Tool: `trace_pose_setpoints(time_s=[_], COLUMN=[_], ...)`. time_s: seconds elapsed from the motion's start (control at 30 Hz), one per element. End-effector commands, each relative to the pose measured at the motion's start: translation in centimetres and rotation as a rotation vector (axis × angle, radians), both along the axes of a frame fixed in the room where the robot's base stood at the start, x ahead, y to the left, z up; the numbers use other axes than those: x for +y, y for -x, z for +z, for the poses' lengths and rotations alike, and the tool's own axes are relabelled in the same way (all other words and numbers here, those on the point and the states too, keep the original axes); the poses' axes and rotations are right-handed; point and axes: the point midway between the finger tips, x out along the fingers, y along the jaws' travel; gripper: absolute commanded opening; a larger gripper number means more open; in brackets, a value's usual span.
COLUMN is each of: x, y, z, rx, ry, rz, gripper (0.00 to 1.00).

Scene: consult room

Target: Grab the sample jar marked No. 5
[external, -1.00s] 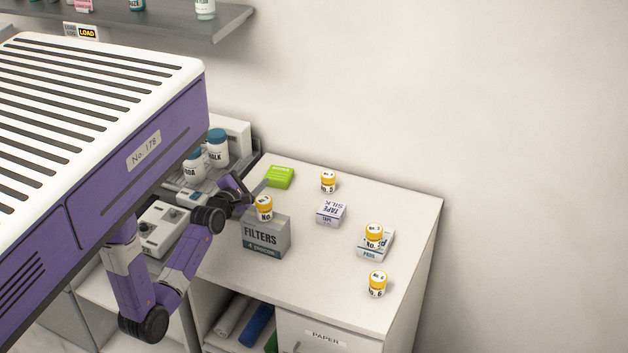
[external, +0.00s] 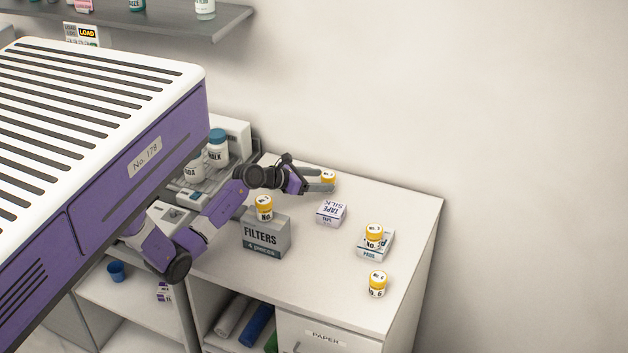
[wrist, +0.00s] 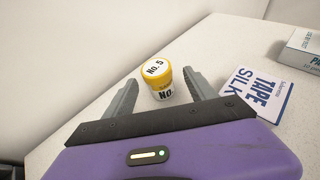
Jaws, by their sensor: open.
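The sample jar marked No. 5 has a yellow lid and a white label; it stands upright at the back of the counter. In the wrist view the jar (wrist: 161,82) is between the two grey fingers of my gripper (wrist: 160,90), near their tips, and its lid reads "No. 5". I cannot tell whether either finger touches it. In the external view my gripper (external: 322,180) reaches across the counter at the jar (external: 328,176), whose lower part is hidden by a finger. My gripper is open.
A silk tape box (external: 331,212) lies close in front of the jar. A filters box (external: 266,237) carries another yellow-lidded jar (external: 264,207). A third stands on a pads box (external: 375,245), and the jar No. 6 (external: 377,284) stands on the counter (external: 320,285). The wall is behind.

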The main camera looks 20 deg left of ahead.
Motion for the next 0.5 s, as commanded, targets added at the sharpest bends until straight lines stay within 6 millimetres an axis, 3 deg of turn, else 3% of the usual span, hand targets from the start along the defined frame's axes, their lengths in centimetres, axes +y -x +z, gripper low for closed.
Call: trace_pose_setpoints(time_s=[0.23,0.5], x=[-1.6,-2.1], y=[-2.5,-3.0], z=[-1.2,-1.5], rx=[-0.001,-0.001], ry=[-0.003,-0.001], rz=[0.001,0.001], gripper=[0.65,0.65])
